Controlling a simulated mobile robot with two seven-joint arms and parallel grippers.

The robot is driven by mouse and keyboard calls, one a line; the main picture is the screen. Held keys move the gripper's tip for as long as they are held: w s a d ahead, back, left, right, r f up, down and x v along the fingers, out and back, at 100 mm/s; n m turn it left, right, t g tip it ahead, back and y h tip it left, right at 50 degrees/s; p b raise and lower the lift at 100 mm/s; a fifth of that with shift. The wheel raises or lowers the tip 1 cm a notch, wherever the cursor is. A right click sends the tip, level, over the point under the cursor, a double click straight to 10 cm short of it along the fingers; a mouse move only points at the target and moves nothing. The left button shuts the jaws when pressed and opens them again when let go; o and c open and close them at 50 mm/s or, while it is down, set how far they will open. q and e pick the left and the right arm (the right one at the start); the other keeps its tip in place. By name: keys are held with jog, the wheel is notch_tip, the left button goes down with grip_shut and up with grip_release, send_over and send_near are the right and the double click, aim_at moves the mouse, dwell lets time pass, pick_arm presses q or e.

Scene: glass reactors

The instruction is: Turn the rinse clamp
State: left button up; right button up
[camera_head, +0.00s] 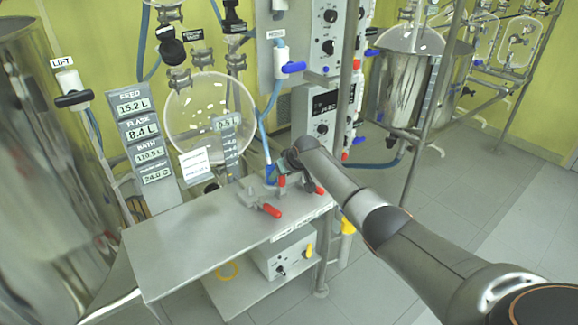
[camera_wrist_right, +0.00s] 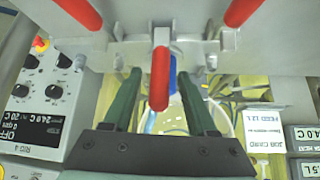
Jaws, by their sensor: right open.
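Several small toggle clamps with red handles sit on the steel bench. In the head view, one red handle (camera_head: 268,210) lies to the left, one (camera_head: 282,181) stands beside my right wrist, and one (camera_head: 318,188) shows to the right. I cannot read which label names the rinse clamp. In the right wrist view, my right gripper (camera_wrist_right: 157,75) is open, its dark fingers on both sides of the middle red handle (camera_wrist_right: 159,90), with gaps to each side. Two more red handles (camera_wrist_right: 80,12) (camera_wrist_right: 242,12) flank it. My left gripper is out of view.
The steel bench (camera_head: 185,255) has a clear top at left. Display panels (camera_head: 150,140) and a round glass vessel (camera_head: 210,115) stand behind it. A control box (camera_head: 283,255) sits below. A white job card (camera_wrist_right: 262,125) shows in the right wrist view.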

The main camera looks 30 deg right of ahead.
jog(key=shift+s+r, duration=0.25)
jog(key=shift+r, duration=0.2)
jog(key=p+v, duration=0.1)
jog(key=v, duration=1)
jog(key=shift+p, duration=0.35)
jog(key=s+a+f+n+g+y, duration=0.1)
jog(key=s+a+f+n+g, duration=0.15)
jog(key=s+a+f, duration=1.25)
jog(key=s+a+r+g, duration=0.1)
jog(key=s+a+g, duration=0.1)
jog(key=s, duration=2)
jog(key=w+a+f+t+y, duration=0.1)
jog(key=w+a+f+t, duration=0.1)
jog(key=f, duration=0.3)
jog(key=w+a+f+t+y, duration=0.1)
jog(key=a+f+t, duration=0.1)
jog(key=f, duration=0.4)
jog(key=shift+w+a+t, duration=0.35)
jog(key=shift+t, duration=0.5)
